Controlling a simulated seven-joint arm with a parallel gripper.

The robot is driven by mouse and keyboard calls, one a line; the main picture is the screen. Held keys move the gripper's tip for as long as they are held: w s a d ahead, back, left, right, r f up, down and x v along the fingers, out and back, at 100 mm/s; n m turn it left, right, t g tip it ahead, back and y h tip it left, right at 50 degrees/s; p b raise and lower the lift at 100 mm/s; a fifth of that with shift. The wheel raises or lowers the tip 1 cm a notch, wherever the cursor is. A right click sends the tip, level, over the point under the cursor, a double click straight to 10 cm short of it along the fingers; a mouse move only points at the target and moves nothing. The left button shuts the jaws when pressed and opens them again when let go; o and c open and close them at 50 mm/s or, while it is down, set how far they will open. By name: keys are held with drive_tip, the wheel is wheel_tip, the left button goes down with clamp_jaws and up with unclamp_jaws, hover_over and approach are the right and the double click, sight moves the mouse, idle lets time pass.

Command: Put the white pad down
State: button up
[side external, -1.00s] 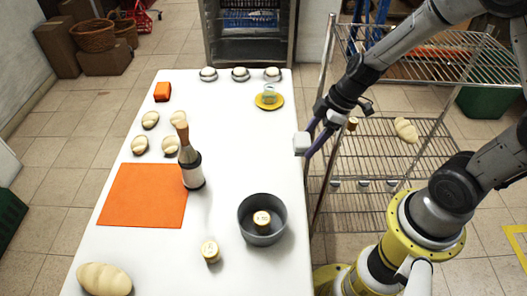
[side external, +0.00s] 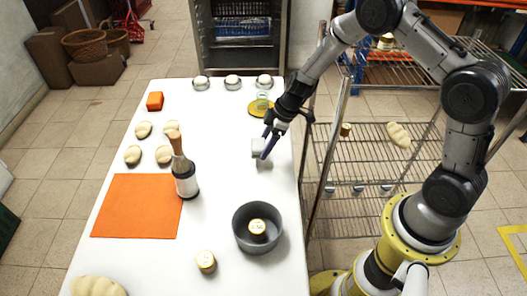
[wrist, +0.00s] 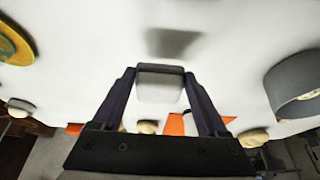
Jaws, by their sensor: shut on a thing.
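My gripper (side external: 266,148) is shut on the white pad (side external: 258,146) over the right side of the white table, in front of the yellow plate. In the wrist view the pad (wrist: 160,86) sits between my two dark fingers (wrist: 160,92). A dark shadow lies on the table apart from the pad, so it appears held above the surface. The exact gap is hard to tell.
A yellow plate (side external: 252,109) with a small glass stands behind. A grey pot (side external: 239,236) holding a jar is nearer the front, with another jar (side external: 206,262) beside it. A brush-like bottle (side external: 184,178) stands by the orange mat (side external: 136,218). The table's middle is clear.

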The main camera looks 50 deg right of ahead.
drive_tip(key=shift+w+f, duration=0.4)
drive_tip(key=shift+f, duration=1.55)
drive_tip(key=shift+f, duration=0.1)
drive_tip(key=o, duration=1.2)
drive_tip(key=shift+o, duration=0.2)
drive_tip(key=shift+r, duration=0.35)
drive_tip(key=v, duration=1.1)
drive_tip(key=shift+s+r, duration=0.2)
